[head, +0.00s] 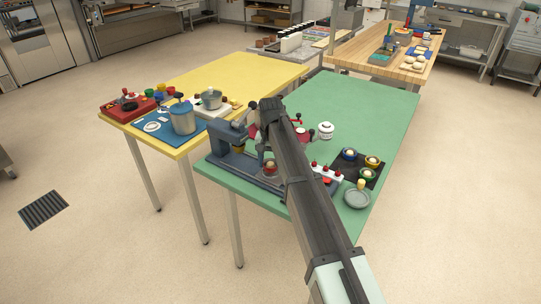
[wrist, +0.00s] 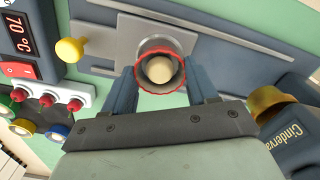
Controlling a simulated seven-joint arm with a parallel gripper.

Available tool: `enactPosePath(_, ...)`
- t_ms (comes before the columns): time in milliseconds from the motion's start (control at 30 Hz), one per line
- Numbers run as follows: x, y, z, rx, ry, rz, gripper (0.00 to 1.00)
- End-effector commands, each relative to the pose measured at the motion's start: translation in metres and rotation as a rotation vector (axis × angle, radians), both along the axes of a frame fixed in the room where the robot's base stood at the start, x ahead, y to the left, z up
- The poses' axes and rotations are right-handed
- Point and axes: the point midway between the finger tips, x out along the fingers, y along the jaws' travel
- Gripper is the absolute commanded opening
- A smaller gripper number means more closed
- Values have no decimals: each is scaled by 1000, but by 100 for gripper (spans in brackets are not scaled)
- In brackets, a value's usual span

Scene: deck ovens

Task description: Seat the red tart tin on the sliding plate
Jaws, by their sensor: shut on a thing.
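The red tart tin (wrist: 146,84) holds a pale dough ball and sits between the fingers of my gripper (wrist: 163,73) in the wrist view. The fingers are shut on it from both sides. In the head view the tin (head: 270,168) shows low beside the blue-grey press (head: 232,140), partly behind my arm. The sliding plate (wrist: 128,40) is a silver square on the press's blue-grey base. In the wrist view the tin overlaps the plate's lower edge. I cannot tell whether it touches the plate.
A brass cylinder (wrist: 273,103) on the press head is close to the right finger. A yellow knob (wrist: 69,50) and a control box reading 70 °C (wrist: 20,30) are at left. A white strip with red knobs (head: 327,173) and a grey dish (head: 357,198) stand right of my arm.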

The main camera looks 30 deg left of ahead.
Motion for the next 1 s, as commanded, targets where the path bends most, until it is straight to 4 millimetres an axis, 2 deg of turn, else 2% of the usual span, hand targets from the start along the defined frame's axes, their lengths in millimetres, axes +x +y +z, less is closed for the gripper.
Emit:
enactPosePath(200, 0, 0, -8, 0, 0, 0, 28)
enactPosePath(1000, 0, 0, -8, 0, 0, 0, 28)
